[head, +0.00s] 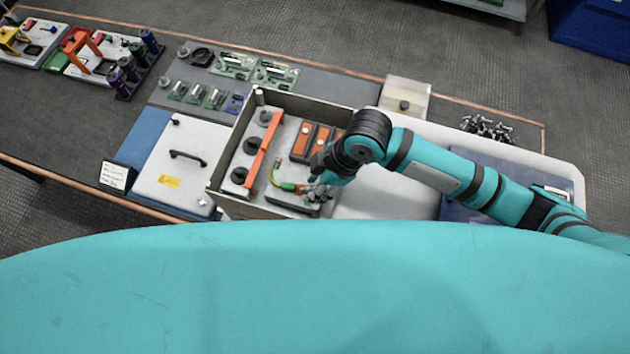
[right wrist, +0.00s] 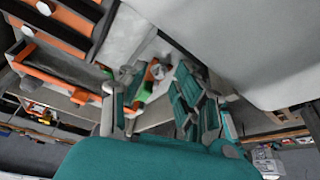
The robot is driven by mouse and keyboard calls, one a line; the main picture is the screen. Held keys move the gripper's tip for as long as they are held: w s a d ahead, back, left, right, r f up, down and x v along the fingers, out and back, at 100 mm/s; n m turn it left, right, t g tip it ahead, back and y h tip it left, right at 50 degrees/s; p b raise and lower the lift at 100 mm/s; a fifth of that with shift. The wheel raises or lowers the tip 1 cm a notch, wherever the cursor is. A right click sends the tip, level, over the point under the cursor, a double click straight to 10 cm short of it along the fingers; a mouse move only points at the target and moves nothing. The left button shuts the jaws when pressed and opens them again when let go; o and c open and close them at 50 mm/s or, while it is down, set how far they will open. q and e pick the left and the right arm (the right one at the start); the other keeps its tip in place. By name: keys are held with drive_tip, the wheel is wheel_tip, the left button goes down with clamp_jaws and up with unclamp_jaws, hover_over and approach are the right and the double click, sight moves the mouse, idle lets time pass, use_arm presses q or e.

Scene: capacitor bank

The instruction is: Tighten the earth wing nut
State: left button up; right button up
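The earth lead (head: 286,186), with a green body and a yellow-green wire, lies in the front part of the open grey box (head: 214,172). My right gripper (head: 316,190) is down in the box at the right end of this lead. In the right wrist view its two teal fingers (right wrist: 155,88) stand apart, with a green part (right wrist: 144,92) of the lead and a small pale metal piece (right wrist: 158,71) showing in the gap. I cannot make out the wing nut's shape; the fingers partly cover that spot. My left gripper is not in view.
An orange bar (head: 264,148) and orange-topped blocks (head: 302,141) stand inside the box, near my right gripper. The box's lid (head: 178,165) with a black handle lies to the left. Several clamps (head: 486,127) lie at the right on the bench.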

drive_tip(key=v, duration=1.2)
drive_tip(key=shift+a, duration=0.1)
